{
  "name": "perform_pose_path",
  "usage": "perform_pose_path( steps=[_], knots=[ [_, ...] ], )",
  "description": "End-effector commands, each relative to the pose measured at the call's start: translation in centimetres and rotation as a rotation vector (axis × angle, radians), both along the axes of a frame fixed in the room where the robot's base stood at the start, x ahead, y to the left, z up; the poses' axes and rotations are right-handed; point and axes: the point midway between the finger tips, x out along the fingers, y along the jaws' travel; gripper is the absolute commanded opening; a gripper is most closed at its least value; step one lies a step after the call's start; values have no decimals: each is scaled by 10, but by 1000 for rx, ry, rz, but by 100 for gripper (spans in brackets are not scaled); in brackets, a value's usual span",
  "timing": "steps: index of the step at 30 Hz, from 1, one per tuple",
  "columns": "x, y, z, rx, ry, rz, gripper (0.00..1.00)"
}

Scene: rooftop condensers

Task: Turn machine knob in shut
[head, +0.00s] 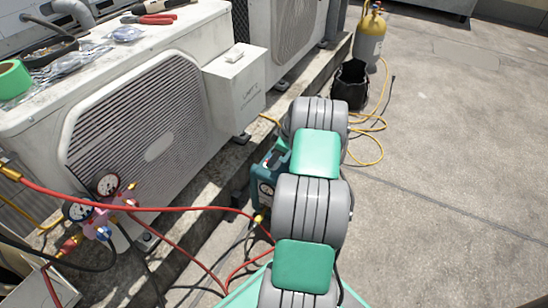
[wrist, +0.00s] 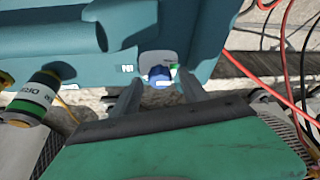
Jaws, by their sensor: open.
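The machine (head: 268,178) is a teal unit beside the low concrete ledge, partly hidden behind my arm in the head view. In the wrist view the teal machine body (wrist: 200,40) fills the top. A small blue knob (wrist: 159,75) sits low on it, with a small green mark beside it and a white label to its left. My gripper (wrist: 156,92) is open, with one grey finger to each side of the blue knob. I cannot tell whether the fingers touch it. In the head view my gripper is hidden behind my arm.
A manifold with pink body and gauges (head: 105,207) hangs at left with red hoses (head: 190,209). A white condenser (head: 150,130) stands behind it. A bottle with a green label (wrist: 28,98) is at left in the wrist view. Concrete at right (head: 460,140) is clear.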

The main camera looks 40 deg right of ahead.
Motion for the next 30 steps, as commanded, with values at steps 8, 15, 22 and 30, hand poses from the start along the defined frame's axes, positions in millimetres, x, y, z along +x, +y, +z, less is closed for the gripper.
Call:
perform_pose_path(
  steps=[8,15,22,30],
  knots=[
    [0,0,1,0,0,0,34],
    [0,0,1,1,1,0,15],
    [0,0,1,0,0,0,0],
    [0,0,1,0,0,-9,0]
  ],
)
